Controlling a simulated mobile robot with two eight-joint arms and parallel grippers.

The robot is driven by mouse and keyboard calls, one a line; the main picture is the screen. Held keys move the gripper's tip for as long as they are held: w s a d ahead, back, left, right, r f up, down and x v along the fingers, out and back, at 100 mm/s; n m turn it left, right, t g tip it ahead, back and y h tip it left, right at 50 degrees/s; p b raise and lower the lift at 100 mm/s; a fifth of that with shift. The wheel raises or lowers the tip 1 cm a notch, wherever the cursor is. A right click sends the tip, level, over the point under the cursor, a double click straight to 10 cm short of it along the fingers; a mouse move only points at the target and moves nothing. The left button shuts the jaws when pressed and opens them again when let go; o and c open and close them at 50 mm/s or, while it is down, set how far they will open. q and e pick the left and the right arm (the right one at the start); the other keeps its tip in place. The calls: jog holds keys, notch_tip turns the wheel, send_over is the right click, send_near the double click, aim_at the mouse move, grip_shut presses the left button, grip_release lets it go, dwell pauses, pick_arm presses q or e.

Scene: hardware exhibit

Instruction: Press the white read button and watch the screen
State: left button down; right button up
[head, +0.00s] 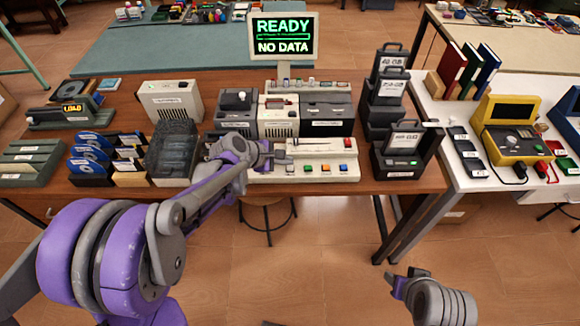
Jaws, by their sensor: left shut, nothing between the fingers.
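The screen (284,36) stands at the back of the brown table and reads "READY" and "NO DATA" in green and white. My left gripper (284,155) is shut and empty at the panel's left part. It covers that part, and I cannot make out the white button clearly. Contact with the panel cannot be told. My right gripper (400,283) is low over the floor, away from the table.
Grey and white drive units (278,122) stand behind the panel. Black boxes (404,145) stand to the right. A yellow meter (508,125) is on the white table. A stool (268,205) is below.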

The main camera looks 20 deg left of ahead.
dwell(0.4)
pick_arm(q)
jog(key=shift+f+b, duration=0.4)
jog(key=shift+f, duration=0.05)
jog(key=shift+f+b, duration=0.3)
jog(key=shift+f, duration=0.05)
dwell(0.5)
jog(key=shift+r, duration=0.1)
jog(key=shift+r+p, duration=0.5)
jog(key=shift+r, duration=0.2)
jog(key=shift+r, duration=0.1)
notch_tip(320, 180, up, 5)
jog(key=p, duration=0.2)
jog(key=shift+p, duration=0.35)
dwell(0.3)
